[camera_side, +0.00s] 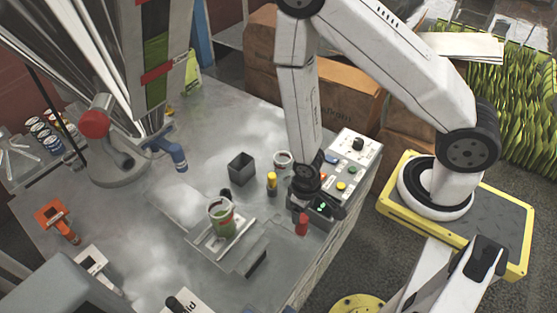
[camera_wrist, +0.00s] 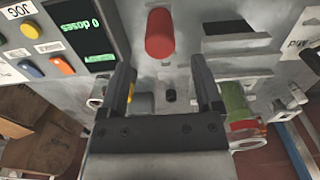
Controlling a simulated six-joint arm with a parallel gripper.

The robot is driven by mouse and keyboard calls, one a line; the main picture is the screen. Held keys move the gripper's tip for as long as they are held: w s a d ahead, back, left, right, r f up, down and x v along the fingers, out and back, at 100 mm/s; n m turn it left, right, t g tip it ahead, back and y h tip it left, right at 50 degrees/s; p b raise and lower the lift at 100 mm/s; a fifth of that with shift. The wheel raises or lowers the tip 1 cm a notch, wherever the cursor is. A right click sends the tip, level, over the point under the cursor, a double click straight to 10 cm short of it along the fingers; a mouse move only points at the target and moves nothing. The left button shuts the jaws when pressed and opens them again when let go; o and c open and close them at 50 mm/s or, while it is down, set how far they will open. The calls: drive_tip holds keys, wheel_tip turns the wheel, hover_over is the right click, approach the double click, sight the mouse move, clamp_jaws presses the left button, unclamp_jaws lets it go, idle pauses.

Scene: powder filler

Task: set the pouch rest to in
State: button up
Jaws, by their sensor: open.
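My gripper (camera_side: 316,206) is low over the right side of the metal bench, beside an upright red knob (camera_side: 302,224). In the wrist view my gripper (camera_wrist: 164,80) is open and empty, and the red knob (camera_wrist: 160,34) stands just beyond its fingertips, roughly centred between them. A green and red pouch (camera_side: 221,219) stands upright on a light plate (camera_side: 210,247), which looks like the pouch rest. The pouch (camera_wrist: 238,106) also shows at the right of the wrist view. I cannot tell the rest's setting or whether the red knob belongs to it.
A display reading "0 doses" (camera_wrist: 84,33) and a control panel (camera_side: 352,160) with buttons stand close to my gripper. A yellow-topped post (camera_side: 271,184), a dark square bin (camera_side: 241,167) and a white round cup (camera_side: 283,160) are nearby. The large filler column (camera_side: 155,50) stands behind.

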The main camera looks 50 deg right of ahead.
sight(303, 218)
drive_tip(key=shift+f, duration=3.5)
clamp_jaws()
